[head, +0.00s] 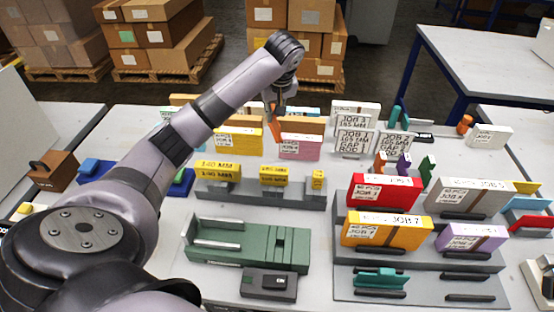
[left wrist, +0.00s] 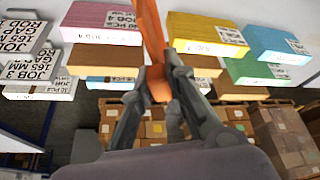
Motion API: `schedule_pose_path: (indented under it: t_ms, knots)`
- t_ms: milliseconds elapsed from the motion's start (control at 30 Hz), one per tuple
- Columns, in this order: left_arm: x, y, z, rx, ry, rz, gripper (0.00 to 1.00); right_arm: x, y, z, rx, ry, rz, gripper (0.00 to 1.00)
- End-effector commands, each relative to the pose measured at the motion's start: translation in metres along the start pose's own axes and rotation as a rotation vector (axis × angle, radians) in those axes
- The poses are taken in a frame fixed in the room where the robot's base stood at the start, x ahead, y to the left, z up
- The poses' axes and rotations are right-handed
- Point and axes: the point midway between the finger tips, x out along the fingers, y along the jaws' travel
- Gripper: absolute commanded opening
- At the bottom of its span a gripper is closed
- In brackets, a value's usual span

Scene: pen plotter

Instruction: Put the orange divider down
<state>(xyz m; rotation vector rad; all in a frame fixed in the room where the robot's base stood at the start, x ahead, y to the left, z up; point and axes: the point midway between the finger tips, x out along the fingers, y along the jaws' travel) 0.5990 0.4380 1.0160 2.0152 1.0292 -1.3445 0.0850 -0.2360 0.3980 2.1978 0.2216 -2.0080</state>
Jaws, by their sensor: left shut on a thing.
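The orange divider (head: 274,121) hangs upright and narrow from my left gripper (head: 279,103) in the head view. Its lower end is in front of the gap between a yellow block (head: 243,140) and a pink block (head: 299,146). I cannot tell whether it touches either one. In the left wrist view the fingers of my left gripper (left wrist: 160,82) are shut on the divider (left wrist: 150,32), which runs out past the top edge, between the pink block (left wrist: 103,22) and the yellow block (left wrist: 206,32). My right gripper is not in view.
A grey rack with yellow blocks (head: 219,170) stands nearer on the white table. A green fixture (head: 255,241) lies in front of it. A stepped grey rack with red (head: 384,190) and yellow (head: 388,230) blocks stands to the right. Labelled cards (head: 354,137) stand right of the pink block.

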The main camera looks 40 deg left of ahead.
Motion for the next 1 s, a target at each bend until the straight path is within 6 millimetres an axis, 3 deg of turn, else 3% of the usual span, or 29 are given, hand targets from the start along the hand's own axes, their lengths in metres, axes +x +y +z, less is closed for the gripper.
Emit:
schedule_pose_path:
  t_ms: [200,400,833,1000]
  knots:
    - [0.056,-0.002,0.024,0.002,-0.002,-0.006,0.0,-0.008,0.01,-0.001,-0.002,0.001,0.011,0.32]
    - [0.095,-0.001,0.04,0.0,-0.001,-0.003,0.0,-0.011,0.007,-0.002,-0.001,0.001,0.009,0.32]
    - [0.142,-0.001,0.06,0.0,-0.001,-0.002,0.0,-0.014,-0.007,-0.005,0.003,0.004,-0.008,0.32]
    - [0.149,0.0,0.062,0.001,0.001,0.001,0.0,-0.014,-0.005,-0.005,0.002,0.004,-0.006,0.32]
